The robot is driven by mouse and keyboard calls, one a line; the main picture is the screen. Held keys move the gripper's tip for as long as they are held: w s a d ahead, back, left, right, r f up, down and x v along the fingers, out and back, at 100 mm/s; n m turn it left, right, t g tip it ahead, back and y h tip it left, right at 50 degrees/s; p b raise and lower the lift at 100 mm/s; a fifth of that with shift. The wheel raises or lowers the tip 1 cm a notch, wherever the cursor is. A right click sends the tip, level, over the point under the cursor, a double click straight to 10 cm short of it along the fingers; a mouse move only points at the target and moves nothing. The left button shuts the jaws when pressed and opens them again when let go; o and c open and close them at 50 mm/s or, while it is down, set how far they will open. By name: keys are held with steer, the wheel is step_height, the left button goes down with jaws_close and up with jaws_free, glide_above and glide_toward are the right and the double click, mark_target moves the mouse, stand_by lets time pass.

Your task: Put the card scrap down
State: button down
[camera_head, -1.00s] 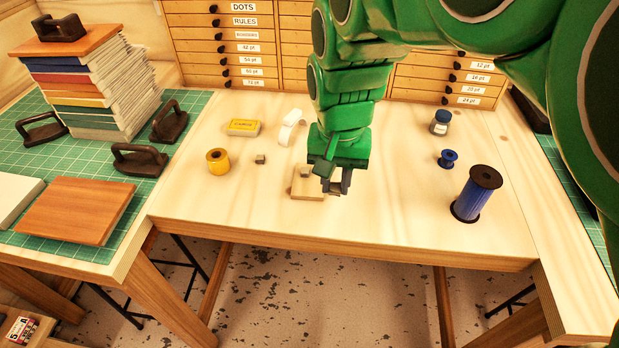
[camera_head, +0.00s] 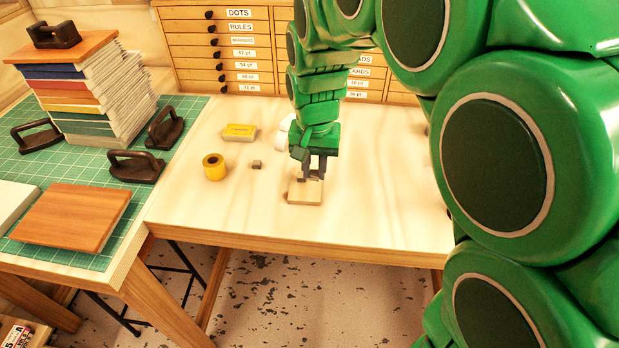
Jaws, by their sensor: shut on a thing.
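My gripper (camera_head: 313,179) points down over a small pale wooden block (camera_head: 305,197) on the middle table. It is shut on the card scrap, which is tiny here and mostly hidden by the fingers. The fingertips overlap the back part of the block in the picture. I cannot tell whether the scrap touches the block or is just above it.
Bare tabletop (camera_head: 375,190) lies to the right. My arm covers the far right.

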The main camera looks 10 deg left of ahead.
glide_above(310, 188)
steer(key=shift+s+f, duration=0.15)
steer(key=shift+f, duration=3.5)
steer(key=shift+f, duration=0.1)
steer(key=c, duration=1)
jaws_free()
steer(key=shift+o, duration=0.2)
step_height(310, 188, up, 12)
